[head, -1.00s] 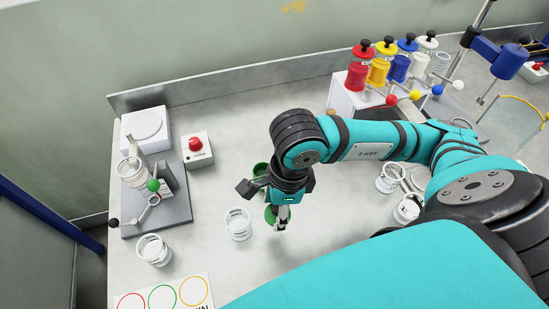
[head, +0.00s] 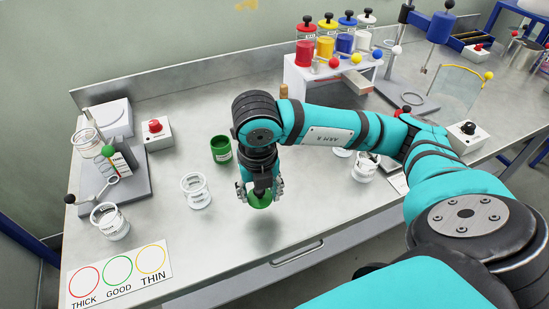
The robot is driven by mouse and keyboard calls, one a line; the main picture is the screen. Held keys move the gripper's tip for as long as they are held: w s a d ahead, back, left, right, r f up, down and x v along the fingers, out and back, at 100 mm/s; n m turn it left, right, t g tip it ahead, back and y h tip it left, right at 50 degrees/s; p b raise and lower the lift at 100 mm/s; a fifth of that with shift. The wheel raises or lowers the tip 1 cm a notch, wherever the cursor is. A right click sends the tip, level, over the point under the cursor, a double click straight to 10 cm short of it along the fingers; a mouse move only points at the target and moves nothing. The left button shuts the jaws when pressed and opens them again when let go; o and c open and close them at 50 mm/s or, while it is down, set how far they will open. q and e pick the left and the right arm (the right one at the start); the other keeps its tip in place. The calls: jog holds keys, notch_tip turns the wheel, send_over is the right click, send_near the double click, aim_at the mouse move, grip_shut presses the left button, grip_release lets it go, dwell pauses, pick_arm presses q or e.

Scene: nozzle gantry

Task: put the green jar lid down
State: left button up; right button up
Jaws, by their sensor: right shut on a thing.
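My right gripper (head: 260,190) points down over the middle of the bench and is shut on the green jar lid (head: 259,200). The lid shows between the fingertips, partly covered by them. A shadow lies on the bench below it; I cannot tell for sure whether the lid is touching the surface. An open green jar (head: 221,149) stands upright behind and to the left of the gripper. My left gripper is not in view.
A clear beaker (head: 196,191) stands left of the gripper, another (head: 110,222) farther left. A card with three coloured rings (head: 117,271) lies at the front left. A rack of coloured jars (head: 335,75) stands behind.

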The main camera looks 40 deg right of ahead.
jog(key=shift+d+f+m, duration=0.1)
jog(key=shift+m, duration=0.3)
jog(key=w+d, duration=0.1)
jog(key=w, duration=0.1)
jog(key=w+d+p, duration=0.1)
jog(key=w+d, duration=0.3)
jog(key=w+d+f+p, duration=0.1)
jog(key=w+d, duration=0.1)
jog(key=w, duration=0.1)
jog(key=w+d+p, duration=0.1)
jog(key=w+d, duration=0.1)
jog(key=w, duration=0.1)
jog(key=shift+w+d+f, duration=0.2)
jog(key=shift+d, duration=0.1)
jog(key=shift+w+d+f, duration=0.1)
jog(key=shift+w, duration=0.05)
notch_tip(320, 180, down, 3)
jog(key=shift+r+p, duration=0.15)
jog(key=shift+p, duration=0.5)
jog(key=shift+f, duration=0.35)
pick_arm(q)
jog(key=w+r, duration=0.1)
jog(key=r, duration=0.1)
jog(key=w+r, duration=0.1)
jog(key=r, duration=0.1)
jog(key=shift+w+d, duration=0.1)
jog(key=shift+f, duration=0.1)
pick_arm(e)
jog(key=shift+f, duration=0.1)
